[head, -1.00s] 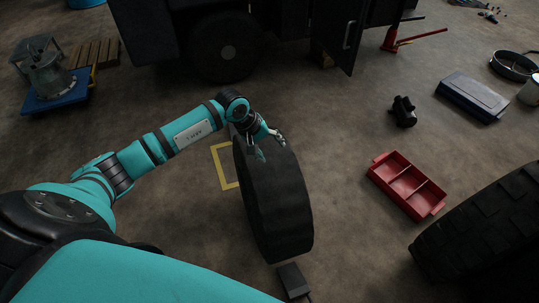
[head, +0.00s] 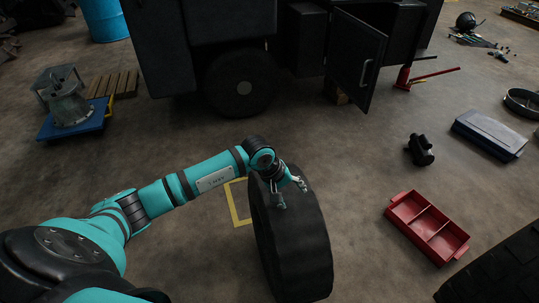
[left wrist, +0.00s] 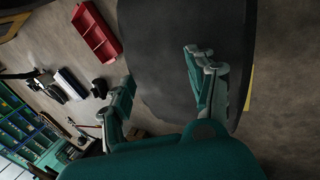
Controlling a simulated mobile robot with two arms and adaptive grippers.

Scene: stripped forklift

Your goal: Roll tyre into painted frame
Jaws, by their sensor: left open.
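A large black tyre (head: 292,250) stands upright on its tread in the head view, its lower end cut off by the picture's bottom edge. The yellow painted frame (head: 235,205) lies on the floor just left of it; the tyre hides much of it. A strip of yellow also shows beside the tyre in the left wrist view (left wrist: 248,88). My left gripper (head: 291,197) is open at the tyre's top, its fingers spread over the tread. In the left wrist view the open fingers (left wrist: 165,85) lie before the dark tyre (left wrist: 160,60); contact is unclear. My right gripper is out of view.
A red divided tray (head: 428,228), a black part (head: 420,150) and a blue-grey case (head: 489,135) lie to the right.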

